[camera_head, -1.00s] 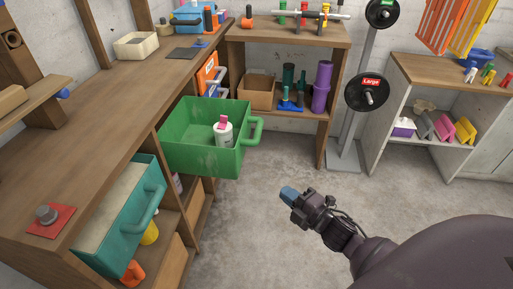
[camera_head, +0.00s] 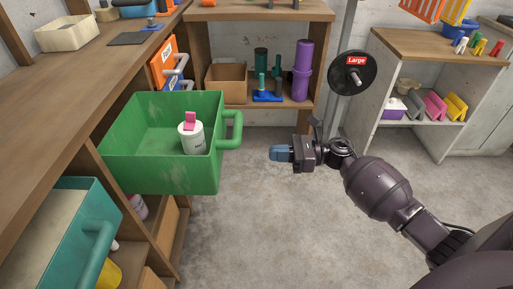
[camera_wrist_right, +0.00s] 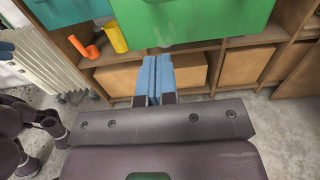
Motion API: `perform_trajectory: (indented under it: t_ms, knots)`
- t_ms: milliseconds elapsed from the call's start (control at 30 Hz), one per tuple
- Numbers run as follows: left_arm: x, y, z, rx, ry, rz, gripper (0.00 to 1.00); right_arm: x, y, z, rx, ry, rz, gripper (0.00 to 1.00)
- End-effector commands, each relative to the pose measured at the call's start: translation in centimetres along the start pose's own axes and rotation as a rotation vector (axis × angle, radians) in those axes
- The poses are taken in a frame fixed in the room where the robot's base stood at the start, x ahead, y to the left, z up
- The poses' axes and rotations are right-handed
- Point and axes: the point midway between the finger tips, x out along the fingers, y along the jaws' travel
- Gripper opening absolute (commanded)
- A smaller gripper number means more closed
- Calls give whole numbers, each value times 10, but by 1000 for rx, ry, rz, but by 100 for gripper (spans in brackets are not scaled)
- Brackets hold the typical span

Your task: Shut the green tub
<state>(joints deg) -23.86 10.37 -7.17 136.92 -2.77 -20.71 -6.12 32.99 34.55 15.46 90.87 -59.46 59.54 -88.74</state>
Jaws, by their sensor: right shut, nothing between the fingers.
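The green tub (camera_head: 160,170) sticks out of the wooden shelf unit under the long worktop, like a pulled-out drawer. It has a green handle (camera_head: 232,130) on its right side. A white bottle with a pink cap (camera_head: 191,136) stands inside it. The tub's outer face also shows at the top of the right wrist view (camera_wrist_right: 190,20). My right gripper (camera_head: 274,153) is shut and empty, with blue fingertips, to the right of the handle and apart from it. Its shut fingertips show in the right wrist view (camera_wrist_right: 153,80).
A teal tub (camera_head: 60,235) also sticks out at the lower left, nearer to me. A back shelf (camera_head: 262,117) holds a cardboard box and purple cylinders. The concrete floor between is clear.

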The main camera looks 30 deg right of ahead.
Motion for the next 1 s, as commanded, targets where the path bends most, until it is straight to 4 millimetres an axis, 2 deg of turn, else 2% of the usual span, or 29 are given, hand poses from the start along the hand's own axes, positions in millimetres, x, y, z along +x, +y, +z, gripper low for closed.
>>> perform_trajectory:
  t_ms: [600, 800, 1000]
  knots:
    - [1, 1, 10, -19, 7, -2, 43, 103, 1, -1, 6, -3, 0, 0]
    - [1, 1, 8, -27, 25, -6, 43, 124, 0, 0, 7, -3, -2, 0]
    - [1, 0, 7, -27, 28, -8, 43, 131, 0, 0, 7, -2, -2, 0]
